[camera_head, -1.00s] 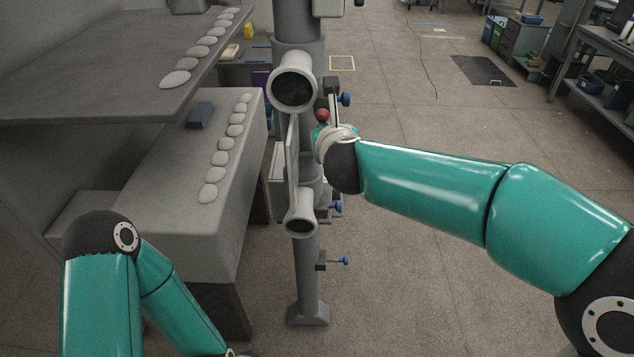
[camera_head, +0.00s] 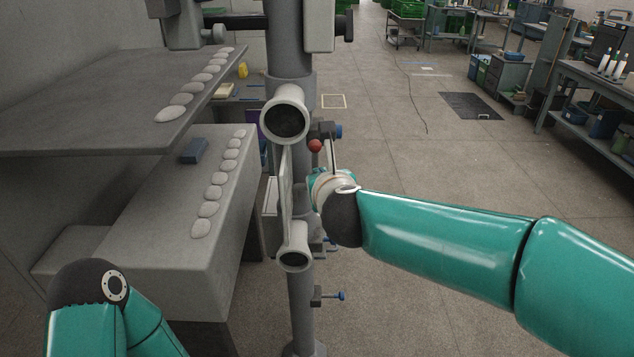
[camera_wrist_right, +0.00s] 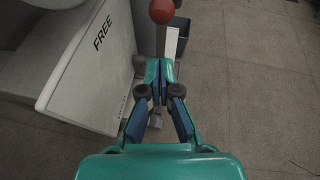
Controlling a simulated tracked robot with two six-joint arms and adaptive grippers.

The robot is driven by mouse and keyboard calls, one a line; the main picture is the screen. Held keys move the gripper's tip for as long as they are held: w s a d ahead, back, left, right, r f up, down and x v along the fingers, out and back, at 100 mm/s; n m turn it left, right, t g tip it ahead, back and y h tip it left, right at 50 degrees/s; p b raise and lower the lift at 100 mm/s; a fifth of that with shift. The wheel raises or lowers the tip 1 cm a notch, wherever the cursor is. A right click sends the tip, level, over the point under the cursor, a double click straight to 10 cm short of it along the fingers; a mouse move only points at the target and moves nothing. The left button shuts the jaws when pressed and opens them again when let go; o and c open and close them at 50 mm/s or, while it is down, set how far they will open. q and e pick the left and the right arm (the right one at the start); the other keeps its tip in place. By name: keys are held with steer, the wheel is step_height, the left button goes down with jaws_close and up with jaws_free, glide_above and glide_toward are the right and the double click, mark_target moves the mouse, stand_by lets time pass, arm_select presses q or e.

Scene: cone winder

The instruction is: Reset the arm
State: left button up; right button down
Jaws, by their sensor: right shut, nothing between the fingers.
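A red ball knob (camera_head: 316,146) sits beside the grey column of the winder, just right of the upper cone holder (camera_head: 286,115). In the right wrist view the red ball (camera_wrist_right: 162,11) is at the top edge, ahead of my right gripper (camera_wrist_right: 160,76). The fingers are together with nothing between them, apart from the ball. In the head view my right wrist is just below the ball and hides most of the gripper. A pale panel (camera_wrist_right: 92,68) marked FREE stands left of the fingers. My left arm shows at the lower left; its gripper is out of view.
The grey column (camera_head: 291,55) carries a lower cone holder (camera_head: 294,247) and blue-knobbed clamps (camera_head: 338,296). A grey bench (camera_head: 160,220) with a row of pale discs and a blue block (camera_head: 194,151) stands left. Open floor lies right of the column.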

steer(key=s+d+r, duration=0.2)
steer(key=s+r, duration=0.4)
steer(key=s, duration=0.1)
steer(key=w+d+f+m+g+h, duration=0.1)
steer(key=w+d+f+g+h, duration=0.1)
steer(key=d+f, duration=0.6)
steer(key=w+d+f+g+h, duration=0.1)
steer(key=w+d+f+h, duration=0.2)
steer(key=f, duration=0.8)
steer(key=s+d+f+n+g, duration=0.2)
steer(key=s+d+f+n, duration=0.15)
steer(key=f, duration=0.55)
steer(key=s+d+f+n+g, duration=0.1)
steer(key=s+d+f+n, duration=0.1)
steer(key=d+f, duration=0.5)
steer(key=s+a+f+n+g+y, duration=0.2)
steer(key=s+f+n+g+y, duration=0.15)
steer(key=s+f+n, duration=1)
steer(key=s+a+f+n+g+y, duration=0.3)
steer(key=s+a+n, duration=0.4)
steer(key=s+n, duration=0.3)
steer(key=f+n, duration=0.1)
steer(key=n, duration=0.1)
steer(key=shift+a+n+p, duration=0.25)
steer(key=shift+n+p, duration=0.05)
steer(key=shift+p, duration=0.05)
